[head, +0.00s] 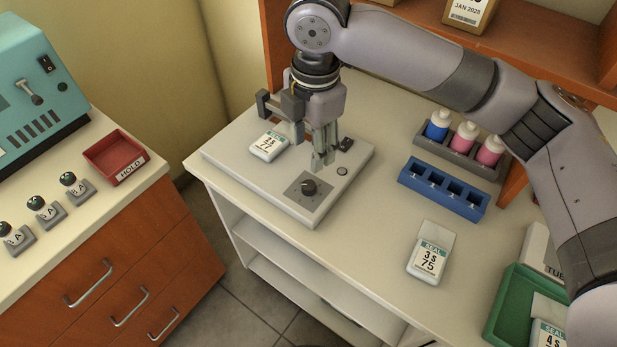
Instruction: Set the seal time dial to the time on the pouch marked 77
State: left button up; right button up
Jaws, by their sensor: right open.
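The seal time dial (309,187) is a black knob on a dark square plate at the near end of the pale sealer (258,182). My right gripper (322,163) points down just behind and above the dial. It is open and looks apart from the knob. A white pouch (268,146) lies on the sealer's left part; its label seems to start with a 7, but I cannot read it surely. A second pouch (431,252) on the counter reads SEAL, 3 s, 75. A third pouch (548,333) in the green tray reads 4 s; its lower number is cut off.
A blue rack (442,190) and a grey rack (458,157) with several bottles stand right of the sealer. The green tray (507,306) is at lower right. A red HOLD tray (116,157) sits on the left bench, across a floor gap.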

send_over(309, 185)
jog(key=f, duration=0.4)
jog(key=shift+s+d+f, duration=0.15)
jog(key=shift+s+f, duration=0.05)
jog(key=shift+s, duration=0.05)
notch_tip(309, 185, down, 5)
jog(key=shift+p, duration=0.3)
jog(key=shift+w+f, duration=0.2)
jog(key=shift+f, duration=1.4)
pick_arm(q)
jog(key=shift+w+d+r, duration=0.1)
jog(key=shift+w+r, duration=0.3)
jog(key=shift+w, duration=0.35)
pick_arm(e)
jog(key=shift+c, duration=0.5)
